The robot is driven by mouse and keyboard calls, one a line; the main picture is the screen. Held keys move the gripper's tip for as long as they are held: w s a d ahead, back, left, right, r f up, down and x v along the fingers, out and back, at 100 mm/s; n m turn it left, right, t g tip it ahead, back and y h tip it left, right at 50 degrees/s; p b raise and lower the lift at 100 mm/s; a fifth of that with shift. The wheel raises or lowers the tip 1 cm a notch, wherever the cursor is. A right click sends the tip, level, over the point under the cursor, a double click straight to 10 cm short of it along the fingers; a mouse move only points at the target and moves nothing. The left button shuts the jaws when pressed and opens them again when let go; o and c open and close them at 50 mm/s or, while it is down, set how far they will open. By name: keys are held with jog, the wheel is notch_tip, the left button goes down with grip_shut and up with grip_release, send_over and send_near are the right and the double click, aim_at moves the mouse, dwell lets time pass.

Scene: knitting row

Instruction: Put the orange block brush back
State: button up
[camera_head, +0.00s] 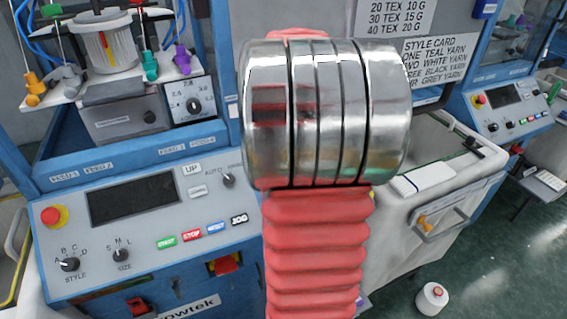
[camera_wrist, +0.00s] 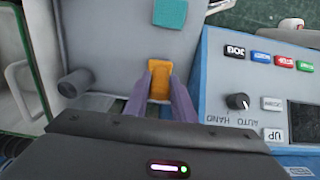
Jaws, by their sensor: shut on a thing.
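The orange block brush (camera_wrist: 160,68) shows in the wrist view as a small orange block with a lighter middle. It sits between the fingertips of my gripper (camera_wrist: 160,82), which is shut on it. Behind the brush is a pale grey surface, and I cannot tell whether the brush touches it. In the head view my arm hides the gripper and the brush. A different orange piece (camera_head: 425,223) shows on the front of the pale cabinet there.
A teal square (camera_wrist: 171,13) lies beyond the brush on the grey surface. The blue-edged control panel (camera_wrist: 222,75) with a knob and buttons is close on the right in the wrist view. A yarn cone (camera_head: 432,298) stands on the green floor.

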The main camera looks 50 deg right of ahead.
jog(key=o, duration=1.1)
jog(key=shift+c, duration=0.2)
notch_tip(320, 180, up, 12)
dwell(0.8)
jog(key=w+a+f+n+t+h, duration=0.1)
jog(key=a+f+n+t, duration=0.1)
jog(key=a, duration=1.2)
jog(key=w+a+f+n+t, duration=0.1)
jog(key=a+n+t, duration=0.15)
jog(key=a, duration=1.15)
jog(key=s+a+f+n+t+y, duration=0.1)
jog(key=s+a+f, duration=0.3)
jog(key=a, duration=0.4)
jog(key=shift+a+n, duration=0.25)
jog(key=shift+n, duration=0.1)
